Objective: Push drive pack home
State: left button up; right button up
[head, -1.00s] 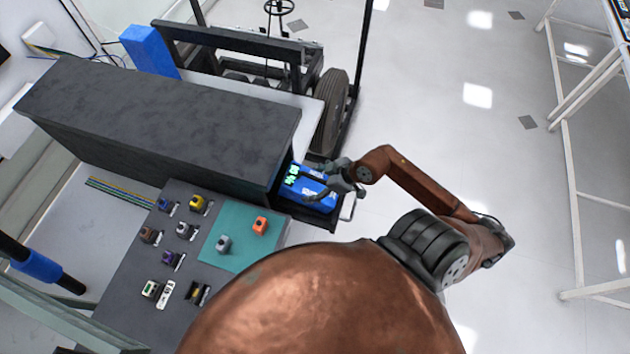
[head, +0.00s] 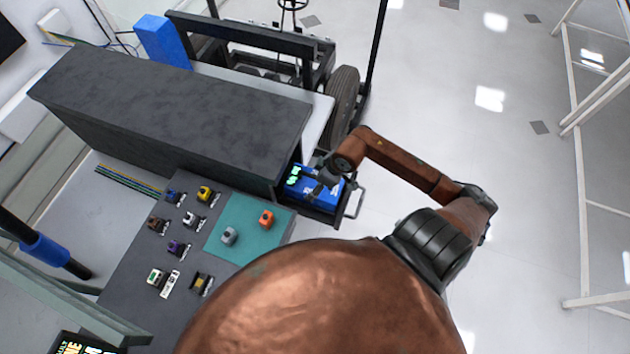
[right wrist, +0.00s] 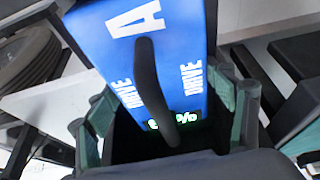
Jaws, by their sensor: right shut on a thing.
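The blue drive pack (head: 328,197) lies in a black tray at the right end of the dark cabinet. Its lit green display (head: 293,180) shows at its left end. My right gripper (head: 318,188) is over the pack and shut on it. In the right wrist view, the drive pack (right wrist: 190,70) shows a white "A", "DRIVE" lettering and a black handle strap (right wrist: 148,85). The green-padded fingers stand at either side of the pack; their exact contact is hard to see. My left gripper is out of view.
The black tray has a metal handle (head: 357,203) at its right. The dark cabinet (head: 180,105) stands left of the pack. A grey bench with a teal mat (head: 245,245) and several small coloured parts lies in front. Open floor lies to the right.

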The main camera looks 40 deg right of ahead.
jog(key=o, duration=2.1)
jog(key=shift+s+f, duration=0.1)
jog(key=shift+c, duration=0.2)
jog(key=p+v, duration=0.2)
jog(key=v, duration=1)
jog(key=shift+d, duration=0.1)
